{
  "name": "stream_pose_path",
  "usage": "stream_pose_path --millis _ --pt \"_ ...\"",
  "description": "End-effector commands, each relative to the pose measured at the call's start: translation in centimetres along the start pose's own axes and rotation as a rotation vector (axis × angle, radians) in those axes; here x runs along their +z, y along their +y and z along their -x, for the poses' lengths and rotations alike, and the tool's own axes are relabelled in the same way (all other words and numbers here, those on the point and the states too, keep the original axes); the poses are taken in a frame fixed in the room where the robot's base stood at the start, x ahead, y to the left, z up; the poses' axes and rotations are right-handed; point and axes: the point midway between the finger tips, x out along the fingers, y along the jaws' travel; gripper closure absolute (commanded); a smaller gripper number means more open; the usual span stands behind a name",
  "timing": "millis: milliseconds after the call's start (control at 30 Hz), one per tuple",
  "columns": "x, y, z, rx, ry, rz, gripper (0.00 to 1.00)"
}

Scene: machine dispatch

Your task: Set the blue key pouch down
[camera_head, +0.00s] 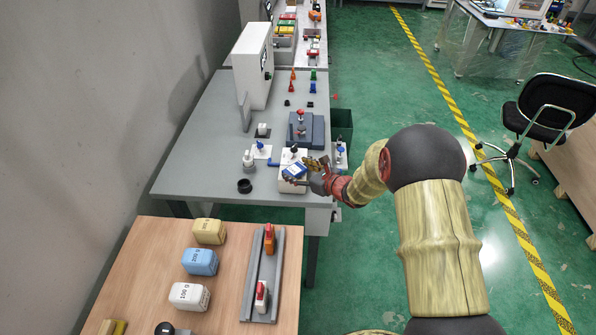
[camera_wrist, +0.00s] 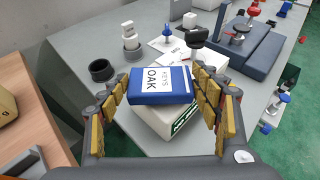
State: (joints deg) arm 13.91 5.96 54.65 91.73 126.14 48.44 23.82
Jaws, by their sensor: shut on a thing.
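The blue key pouch (camera_wrist: 144,97) has a white label reading KEYS OAK. My gripper (camera_wrist: 160,84) has its yellow-padded fingers on either side of the pouch and is shut on it. The pouch is directly over a white box (camera_wrist: 152,121) with a green label; I cannot tell whether they touch. In the head view the pouch (camera_head: 293,170) is in my gripper (camera_head: 309,170), above the white box (camera_head: 291,186) near the grey table's right front edge. The pouch hides much of the box top.
On the grey table (camera_head: 203,158) stand a black ring (camera_head: 244,186), a white stacked piece (camera_head: 248,160) and a blue-grey fixture (camera_head: 312,132). A wooden table (camera_head: 140,258) in front holds labelled blocks and a grey rail (camera_head: 265,285). The grey table's left part is clear.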

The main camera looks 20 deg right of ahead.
Motion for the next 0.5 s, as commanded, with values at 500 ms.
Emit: stream_pose_path --millis 500 --pt "-1.4 0.1 -0.5 0.001 0.005 -0.003 0.62"
